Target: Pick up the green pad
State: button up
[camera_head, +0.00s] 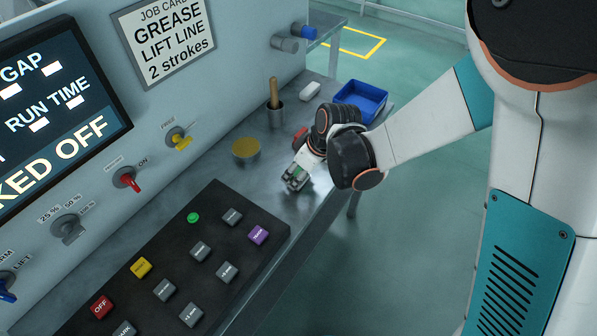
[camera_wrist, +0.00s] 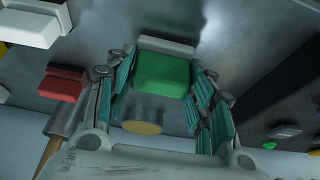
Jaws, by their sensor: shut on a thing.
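The green pad (camera_wrist: 162,76) shows as a green block between the two fingers of my gripper (camera_wrist: 160,82) in the wrist view. The fingers are shut on its left and right sides. A pale grey strip lies along its far edge. In the head view, my gripper (camera_head: 295,178) is low over the grey metal bench, right of the yellow disc. Only a small bit of the green pad (camera_head: 299,172) shows there, between the fingers. I cannot tell whether the pad touches the bench.
A yellow disc (camera_head: 246,149), a cup with a wooden handle (camera_head: 276,115), a white block (camera_head: 310,90), a partly hidden red block (camera_head: 300,137) and a blue bin (camera_head: 361,98) are on the bench (camera_head: 213,160). A black button panel (camera_head: 180,262) stands nearer.

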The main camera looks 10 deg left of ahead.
aim_at(298, 170)
notch_tip(298, 170, up, 20)
jog(key=p, duration=1.3)
jog(key=shift+f, duration=0.25)
